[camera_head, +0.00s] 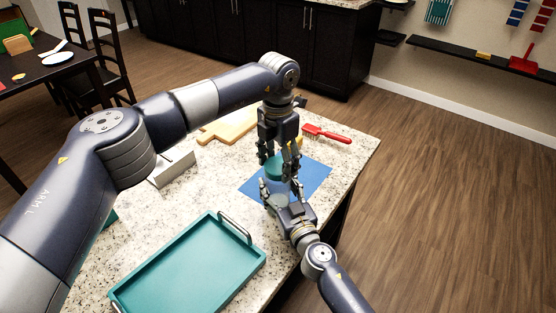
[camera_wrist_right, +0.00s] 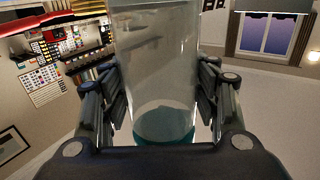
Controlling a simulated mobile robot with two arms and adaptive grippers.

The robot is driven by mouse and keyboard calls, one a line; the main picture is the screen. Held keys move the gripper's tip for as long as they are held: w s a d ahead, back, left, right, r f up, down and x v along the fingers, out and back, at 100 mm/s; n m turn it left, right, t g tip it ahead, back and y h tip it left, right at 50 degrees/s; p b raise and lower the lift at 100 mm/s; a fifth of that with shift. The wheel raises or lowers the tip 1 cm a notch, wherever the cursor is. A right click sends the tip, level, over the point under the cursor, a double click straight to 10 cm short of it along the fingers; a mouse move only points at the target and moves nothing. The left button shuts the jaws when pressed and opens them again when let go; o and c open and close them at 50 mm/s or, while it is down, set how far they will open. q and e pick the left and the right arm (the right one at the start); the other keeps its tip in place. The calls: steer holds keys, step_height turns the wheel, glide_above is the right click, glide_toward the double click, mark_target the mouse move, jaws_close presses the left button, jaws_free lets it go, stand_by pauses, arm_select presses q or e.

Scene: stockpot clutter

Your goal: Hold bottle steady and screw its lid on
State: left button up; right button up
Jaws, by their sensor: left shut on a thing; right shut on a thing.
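The clear bottle (camera_wrist_right: 165,75) stands between the fingers of my right gripper (camera_wrist_right: 165,110) in the wrist view, with a teal band at the picture's lower end. In the head view my right gripper (camera_head: 280,191) is shut on the bottle from the front, over the blue mat (camera_head: 314,176). My left gripper (camera_head: 278,162) points down from above, shut on the teal lid (camera_head: 273,171) at the bottle's top. Fingers hide much of the lid and bottle, so I cannot tell how the lid sits on the rim.
A teal tray (camera_head: 190,268) lies at the front of the speckled counter. A wooden board (camera_head: 232,124) and a red brush (camera_head: 327,134) lie behind the mat. A grey box-like holder (camera_head: 172,168) stands at left. The counter's right edge is close to the mat.

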arm_select(q)
steer(key=shift+f, duration=0.6)
steer(key=m, duration=1.9)
steer(key=shift+m, duration=0.3)
steer(key=m, duration=1.2)
steer(key=shift+m, duration=0.4)
steer(key=o, duration=0.9)
